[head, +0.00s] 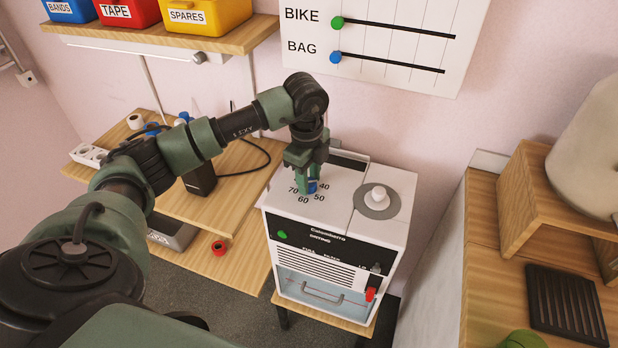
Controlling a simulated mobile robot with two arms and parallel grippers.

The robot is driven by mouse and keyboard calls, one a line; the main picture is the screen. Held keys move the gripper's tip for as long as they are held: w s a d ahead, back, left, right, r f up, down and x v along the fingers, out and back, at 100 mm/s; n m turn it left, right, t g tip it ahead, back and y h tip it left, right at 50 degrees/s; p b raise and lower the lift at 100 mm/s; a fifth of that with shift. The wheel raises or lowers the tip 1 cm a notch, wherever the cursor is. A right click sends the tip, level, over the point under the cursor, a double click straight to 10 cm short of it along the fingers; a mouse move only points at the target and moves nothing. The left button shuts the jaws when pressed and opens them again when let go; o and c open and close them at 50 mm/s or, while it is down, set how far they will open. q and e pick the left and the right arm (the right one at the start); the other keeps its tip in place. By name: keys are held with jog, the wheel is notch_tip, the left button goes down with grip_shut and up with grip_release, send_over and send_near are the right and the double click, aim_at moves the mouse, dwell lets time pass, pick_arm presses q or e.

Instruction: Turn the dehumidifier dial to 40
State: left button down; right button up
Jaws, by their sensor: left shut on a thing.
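The white dehumidifier (393,228) stands on a small wooden stand, with a black front band and a clear tank below. Its top carries the printed numbers 70, 60, 50 and 40 around the dial (312,186), of which only a small blue part shows. My left gripper (307,188) points down from above and is shut on the dial. The fingers hide most of the dial, so I cannot tell which number it points to. My right gripper is not in view.
A white knob on a grey disc (377,206) sits on the same top, right of the dial. A wooden shelf with bins (205,15) hangs at upper left. A wooden bench (225,205) stands left, and a counter with a black rack (567,304) right.

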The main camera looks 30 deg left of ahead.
pick_arm(q)
jog(key=c, duration=1)
grip_release()
jog(key=shift+o, duration=0.2)
jog(key=shift+r, duration=0.1)
jog(key=r, duration=0.4)
jog(key=r+b, duration=0.1)
jog(key=r, duration=0.2)
jog(key=shift+s+r, duration=0.2)
jog(key=shift+r, duration=0.15)
jog(key=shift+f, duration=0.1)
